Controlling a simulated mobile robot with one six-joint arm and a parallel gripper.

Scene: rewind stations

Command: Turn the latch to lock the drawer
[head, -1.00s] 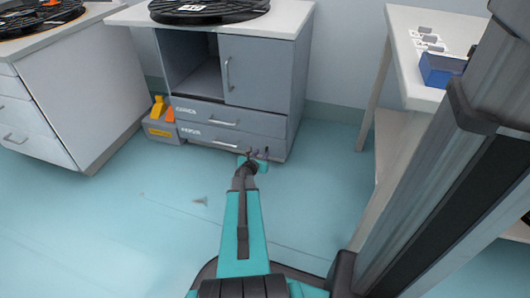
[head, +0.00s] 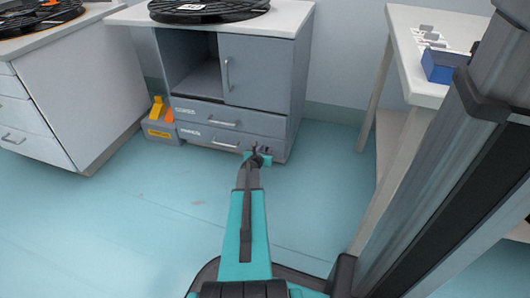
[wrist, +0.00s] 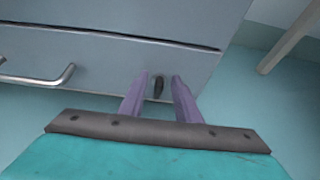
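The grey cabinet's lower drawer (head: 205,134) looks closed, flush with the front. In the wrist view its face (wrist: 100,65) has a bar handle (wrist: 45,78) at the left. A small dark latch (wrist: 158,87) sits at the right part of the drawer face. My gripper (wrist: 159,78) is open, with its two purple fingers on either side of the latch and gaps showing between. In the head view my gripper (head: 262,149) is at the lower right of the cabinet front, and my arm partly hides that area.
The upper drawer (head: 230,117) is closed, under an open shelf and a door. A grey bin with orange and yellow items (head: 160,128) stands left of the cabinet. A white table with a blue box (head: 442,66) is at the right. The floor in front is mostly clear.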

